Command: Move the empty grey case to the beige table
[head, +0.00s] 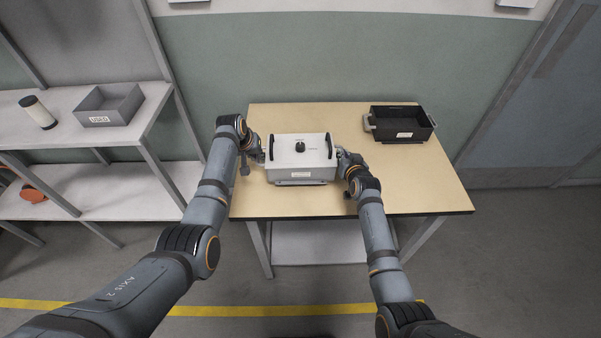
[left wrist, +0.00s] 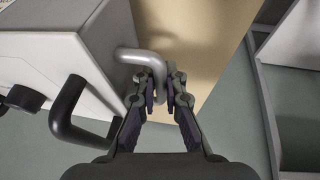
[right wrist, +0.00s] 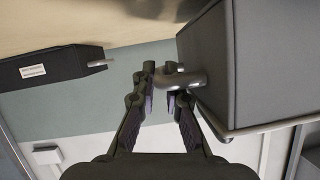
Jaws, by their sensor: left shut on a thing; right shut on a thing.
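An open grey case (head: 112,107) with a white label stands on the upper shelf at the left; its visible inside looks empty. The beige table (head: 262,118) is ahead of me. A grey box with a white top, black knob and black handles (head: 313,146) is over the table's middle, between my grippers. My left gripper (head: 261,157) is shut on its metal side handle, seen in the left wrist view (left wrist: 130,60). My right gripper (head: 339,155) is shut on the opposite handle, seen in the right wrist view (right wrist: 182,82). I cannot tell whether the box touches the table.
A black open case (head: 402,137) with side handles stands at the table's back right. An orange object (head: 33,193) is on the lower shelf. The table's front right is clear.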

